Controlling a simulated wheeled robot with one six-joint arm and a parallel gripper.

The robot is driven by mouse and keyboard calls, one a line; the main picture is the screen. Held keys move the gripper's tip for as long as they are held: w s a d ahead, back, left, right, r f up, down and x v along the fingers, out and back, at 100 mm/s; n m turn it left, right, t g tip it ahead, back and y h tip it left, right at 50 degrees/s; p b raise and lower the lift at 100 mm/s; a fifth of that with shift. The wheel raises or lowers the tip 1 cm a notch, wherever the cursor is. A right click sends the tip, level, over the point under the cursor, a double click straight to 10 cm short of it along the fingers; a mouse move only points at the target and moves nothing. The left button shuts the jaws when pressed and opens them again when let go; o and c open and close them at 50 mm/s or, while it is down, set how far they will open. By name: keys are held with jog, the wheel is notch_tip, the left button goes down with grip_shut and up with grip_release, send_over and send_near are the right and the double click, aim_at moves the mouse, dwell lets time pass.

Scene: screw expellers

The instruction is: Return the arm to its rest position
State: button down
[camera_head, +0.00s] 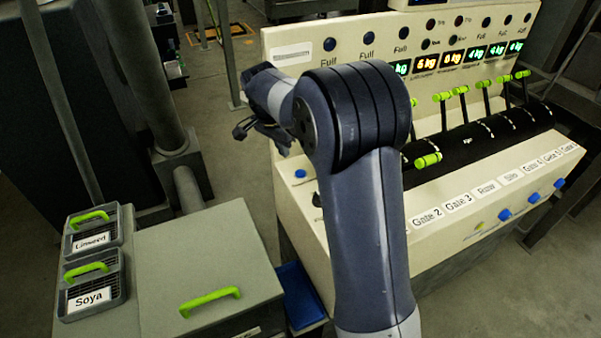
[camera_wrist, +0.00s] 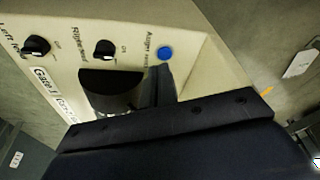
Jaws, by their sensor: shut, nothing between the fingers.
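My arm rises through the middle of the head view and bends at a large dark elbow, with its far end pointing left and back. My gripper (camera_head: 262,136) hangs at that far end, in the air left of the cream control console (camera_head: 290,200). It is shut and empty. In the wrist view a dark mount fills the lower part, with dark finger parts (camera_wrist: 160,82) above it. Behind them is the console face with two black knobs (camera_wrist: 104,49) and a blue button (camera_wrist: 165,53). The arm hides part of the console in the head view.
Green-handled levers (camera_head: 428,160) line the console, under lit displays (camera_head: 452,57). At the lower left stands a grey cabinet (camera_head: 200,250) with a green handle (camera_head: 209,301) and bins labelled Linseed (camera_head: 92,238) and Soya (camera_head: 90,297). A blue tray (camera_head: 300,295) lies between. Floor shows behind the gripper.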

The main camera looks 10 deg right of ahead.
jog(key=p+x, duration=0.1)
jog(key=x, duration=0.6)
jog(key=shift+d, duration=0.1)
jog(key=shift+w+d+f+p, duration=0.2)
jog(key=shift+f+p, duration=0.1)
jog(key=shift+p, duration=0.2)
jog(key=d+p, duration=0.1)
jog(key=w+r+p, duration=0.1)
jog(key=p, duration=0.1)
jog(key=shift+w+d, duration=0.15)
jog(key=shift+d, duration=0.25)
jog(key=shift+r+p, duration=0.3)
jog(key=shift+r, duration=0.1)
jog(key=shift+v, duration=0.8)
jog(key=shift+a, duration=0.1)
jog(key=shift+f, duration=0.15)
